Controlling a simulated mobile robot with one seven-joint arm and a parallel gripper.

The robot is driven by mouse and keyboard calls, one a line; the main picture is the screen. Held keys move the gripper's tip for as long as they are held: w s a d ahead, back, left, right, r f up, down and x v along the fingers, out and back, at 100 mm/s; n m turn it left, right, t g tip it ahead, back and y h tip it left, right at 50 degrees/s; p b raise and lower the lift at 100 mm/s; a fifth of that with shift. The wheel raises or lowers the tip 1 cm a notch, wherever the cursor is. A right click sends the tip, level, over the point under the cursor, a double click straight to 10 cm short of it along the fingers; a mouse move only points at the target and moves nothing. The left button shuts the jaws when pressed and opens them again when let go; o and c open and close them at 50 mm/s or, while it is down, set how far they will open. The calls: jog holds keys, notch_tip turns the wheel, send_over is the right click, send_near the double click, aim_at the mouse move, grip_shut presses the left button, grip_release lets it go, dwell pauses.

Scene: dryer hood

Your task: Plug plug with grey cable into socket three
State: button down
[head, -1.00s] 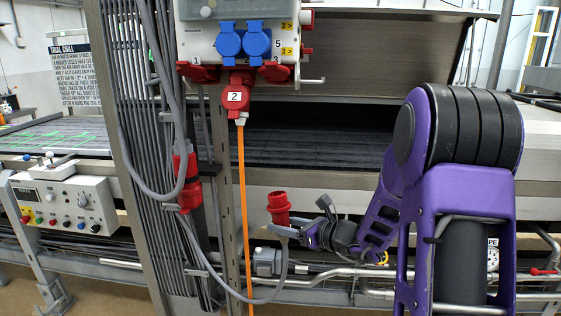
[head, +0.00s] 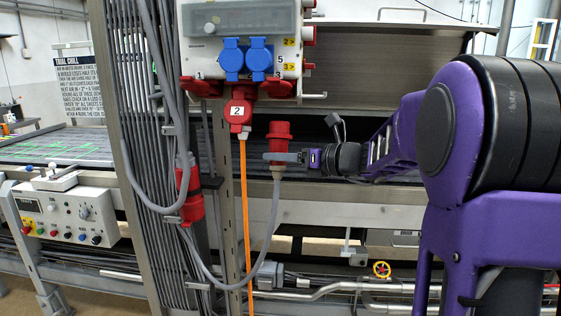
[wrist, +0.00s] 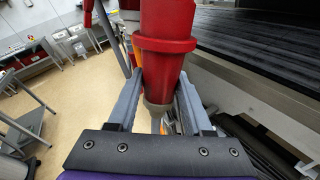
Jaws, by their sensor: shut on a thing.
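The red plug (head: 279,141) with the grey cable stands upright in my gripper (head: 276,157), red end up. The grey cable (head: 271,215) hangs from its bottom and loops left. In the wrist view, my gripper (wrist: 160,88) has a finger on each side of the lower part of the red plug (wrist: 165,45). The right red socket (head: 278,89), apparently socket three, is under the socket box (head: 205,58). The plug is below it, apart from it and about level with it sideways. The socket's opening is hidden from here.
A red plug marked 2 (head: 238,112) with an orange cable (head: 244,210) fills the middle socket, just left of my held plug. Another red socket (head: 201,88) is at left. A metal post (head: 224,190) stands behind the orange cable.

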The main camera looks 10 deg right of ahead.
aim_at(283, 123)
jog(key=shift+w+d+r+p, duration=0.1)
jog(key=shift+w+r+p, duration=0.1)
jog(key=shift+r+p, duration=0.45)
jog(key=shift+w+d+r+p, duration=0.1)
jog(key=shift+w+r+p, duration=0.15)
jog(key=shift+r+p, duration=0.4)
jog(key=shift+w+d+r+p, duration=0.1)
jog(key=shift+w+r+p, duration=0.1)
jog(key=shift+r+p, duration=0.45)
jog(key=shift+w+r, duration=0.1)
jog(key=shift+r, duration=0.3)
jog(key=shift+p, duration=0.55)
jog(key=shift+w+d+r, duration=0.1)
jog(key=shift+w+r, duration=0.1)
jog(key=shift+r, duration=0.35)
jog(key=shift+w+r, duration=0.2)
jog(key=shift+r, duration=0.35)
jog(key=shift+w+r, duration=0.1)
jog(key=shift+r, duration=0.2)
jog(key=shift+w+d+r, duration=0.1)
jog(key=shift+w+r, duration=0.1)
jog(key=shift+r, duration=0.4)
jog(key=shift+c, duration=1.2)
grip_release()
